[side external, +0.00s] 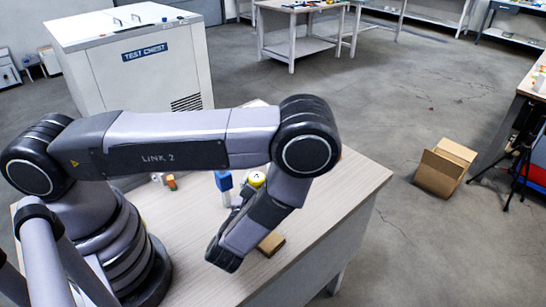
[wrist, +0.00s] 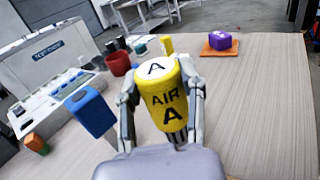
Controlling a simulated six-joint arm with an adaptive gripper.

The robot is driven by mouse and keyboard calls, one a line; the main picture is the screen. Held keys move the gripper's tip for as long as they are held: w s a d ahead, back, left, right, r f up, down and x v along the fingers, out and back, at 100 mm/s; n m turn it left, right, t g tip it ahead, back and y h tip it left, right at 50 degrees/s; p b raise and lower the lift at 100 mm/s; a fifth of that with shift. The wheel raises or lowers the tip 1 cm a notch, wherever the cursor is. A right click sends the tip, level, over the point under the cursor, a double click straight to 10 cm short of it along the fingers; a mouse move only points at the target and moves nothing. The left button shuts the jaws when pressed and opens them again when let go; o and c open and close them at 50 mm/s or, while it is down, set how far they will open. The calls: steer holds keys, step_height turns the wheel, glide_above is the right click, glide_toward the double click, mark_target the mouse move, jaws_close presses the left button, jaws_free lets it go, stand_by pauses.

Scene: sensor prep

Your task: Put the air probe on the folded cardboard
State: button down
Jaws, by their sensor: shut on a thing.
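The air probe (wrist: 166,100) is a yellow cylinder marked "AIR A" with a white top. It stands upright between the two fingers of my gripper (wrist: 162,88), which is shut on it. A small brown block (side external: 270,243), possibly the folded cardboard, lies on the table just right of my wrist in the side view. It does not show in the wrist view.
A blue-topped piece (wrist: 90,112) stands close left of the probe. A purple block (wrist: 221,41) sits on an orange-brown pad (wrist: 228,53) at the back right. A red cup (wrist: 118,63) and small items stand behind. An open cardboard box (side external: 445,167) lies on the floor.

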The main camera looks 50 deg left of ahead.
steer(key=shift+f, duration=1.75)
steer(key=c, duration=0.6)
jaws_free()
steer(key=shift+f, duration=0.1)
steer(key=shift+c, duration=0.2)
